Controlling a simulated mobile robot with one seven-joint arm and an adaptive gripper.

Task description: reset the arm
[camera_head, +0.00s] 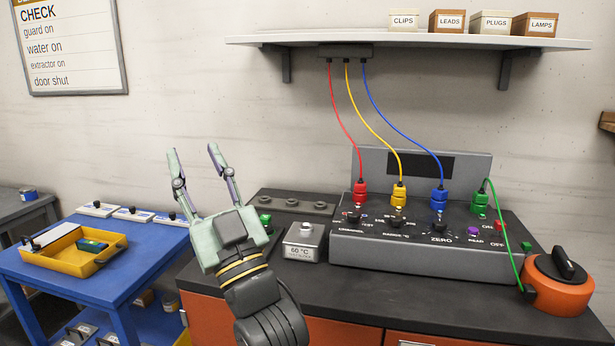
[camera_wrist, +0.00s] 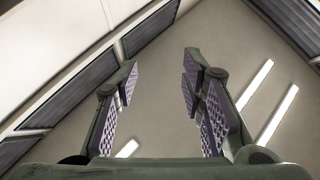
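My gripper (camera_head: 193,150) is raised in front of the bench, left of the grey control panel, with its fingers pointing up. Its two fingers are spread apart with nothing between them. In the wrist view my gripper (camera_wrist: 158,85) also shows open and empty, and behind it are only the ceiling, wall and bright lights. My arm comes up from the bottom of the head view and hides part of the bench's left front.
The control panel (camera_head: 420,262) carries red, yellow, blue and green plugs with cables. An orange round device (camera_head: 556,296) sits at the bench's right. A grey 60 °C block (camera_head: 303,243) stands right of my gripper. A blue table (camera_head: 75,283) holds a yellow tray (camera_head: 50,262). A shelf (camera_head: 420,41) hangs above.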

